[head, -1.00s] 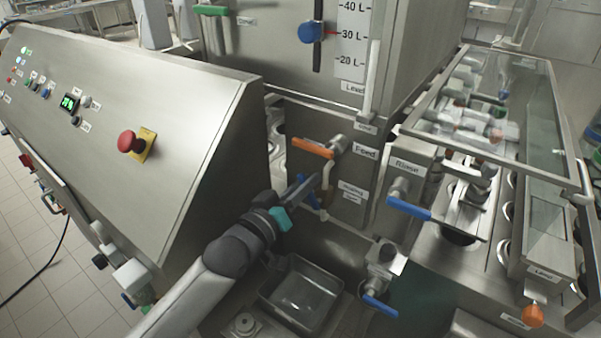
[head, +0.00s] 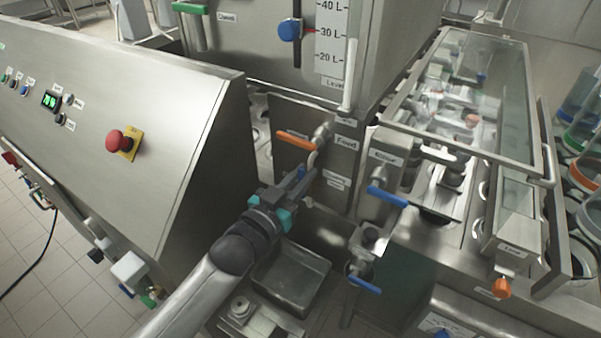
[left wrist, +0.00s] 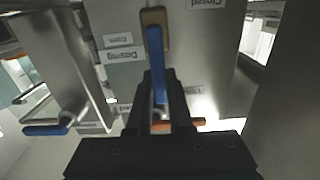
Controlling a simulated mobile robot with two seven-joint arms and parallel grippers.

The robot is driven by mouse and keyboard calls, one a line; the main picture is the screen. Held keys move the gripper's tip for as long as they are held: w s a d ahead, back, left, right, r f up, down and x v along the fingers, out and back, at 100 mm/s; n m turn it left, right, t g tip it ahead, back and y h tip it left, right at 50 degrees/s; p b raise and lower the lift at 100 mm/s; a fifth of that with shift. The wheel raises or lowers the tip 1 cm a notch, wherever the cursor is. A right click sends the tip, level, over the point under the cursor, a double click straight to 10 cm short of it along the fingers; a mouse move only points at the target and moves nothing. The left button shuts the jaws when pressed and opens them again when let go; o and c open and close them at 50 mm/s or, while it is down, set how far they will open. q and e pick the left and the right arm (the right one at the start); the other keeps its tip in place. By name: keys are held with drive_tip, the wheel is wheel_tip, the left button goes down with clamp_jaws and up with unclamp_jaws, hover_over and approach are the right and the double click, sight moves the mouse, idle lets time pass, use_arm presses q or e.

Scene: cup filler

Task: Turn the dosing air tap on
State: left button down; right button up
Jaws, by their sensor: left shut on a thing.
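The dosing air tap has a small blue lever (left wrist: 155,55) on a tan body (left wrist: 154,16), mounted on the steel panel beside a "Dosing" label (left wrist: 124,54) in the left wrist view. "Open" (left wrist: 118,39) and "Closed" (left wrist: 207,3) labels show on either side of the tap. My left gripper (left wrist: 160,88) is shut on the lever, whose lower end lies between the dark fingers. In the head view my left gripper (head: 300,182) is at the panel, below the orange Feed lever (head: 297,140). It hides most of the tap; a bit of the blue lever (head: 301,172) shows. My right gripper is not in view.
The blue Rinse lever (head: 387,196) and another blue lever (head: 365,285) are to the right. The control cabinet (head: 130,100) with a red stop button (head: 118,143) stands left of my arm. A metal tray (head: 292,278) lies below the gripper.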

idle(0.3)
use_arm(q)
drive_tip(key=c, duration=0.8)
unclamp_jaws()
drive_tip(key=v, duration=1.5)
drive_tip(key=shift+s, duration=0.1)
